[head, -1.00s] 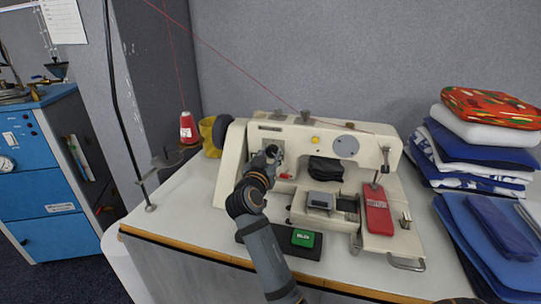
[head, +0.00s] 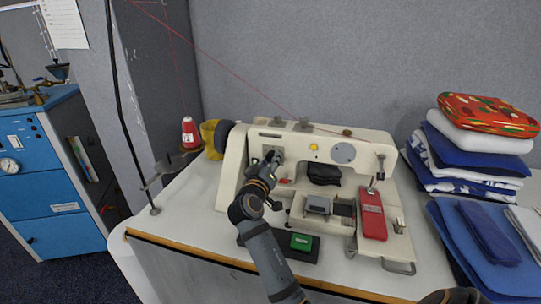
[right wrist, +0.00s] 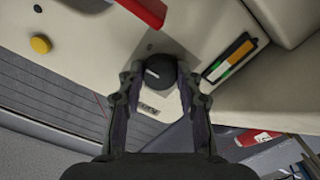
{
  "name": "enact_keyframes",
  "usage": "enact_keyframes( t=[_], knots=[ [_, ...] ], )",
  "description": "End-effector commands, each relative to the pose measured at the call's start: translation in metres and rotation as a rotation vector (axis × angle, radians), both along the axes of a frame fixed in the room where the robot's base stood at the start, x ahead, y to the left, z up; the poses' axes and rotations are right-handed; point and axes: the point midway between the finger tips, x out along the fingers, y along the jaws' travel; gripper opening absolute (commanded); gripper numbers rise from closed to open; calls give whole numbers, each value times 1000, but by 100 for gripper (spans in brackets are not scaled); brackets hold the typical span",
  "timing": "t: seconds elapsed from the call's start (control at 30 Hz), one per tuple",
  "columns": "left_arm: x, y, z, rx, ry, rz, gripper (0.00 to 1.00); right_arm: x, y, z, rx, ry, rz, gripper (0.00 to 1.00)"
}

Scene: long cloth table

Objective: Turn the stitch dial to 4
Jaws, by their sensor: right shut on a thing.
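The cream sewing machine (head: 232,175) stands on the white table. Its stitch dial (right wrist: 158,71) is a small black round knob with a white mark, on a grey plate, in the right wrist view. The mark points to the left in that picture; I cannot read any numbers around it. My right gripper (right wrist: 157,82) has one finger on each side of the dial and is shut on it. In the head view the right gripper (head: 273,158) is at the machine's left front face and hides the dial. My left gripper is not in view.
A yellow button (head: 313,147) and a grey disc (head: 343,153) are on the machine's front. A red panel (head: 372,222) and a green box (head: 301,242) sit lower. A red thread spool (head: 190,133) stands at left, folded cloth (head: 480,159) at right.

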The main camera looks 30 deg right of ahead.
Motion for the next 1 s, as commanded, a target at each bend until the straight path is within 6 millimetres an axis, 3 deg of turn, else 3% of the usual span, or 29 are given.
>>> enact_keyframes(
  t=[0.1, 0.4, 1.0],
  knots=[
    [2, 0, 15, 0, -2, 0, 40, 0, 0, 5, -69, 80, 1, 3],
    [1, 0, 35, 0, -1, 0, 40, 0, 0, 3, -215, 251, 2, 3],
    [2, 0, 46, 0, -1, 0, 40, 1, 1, 1, -319, 370, 3, 3]
  ],
)
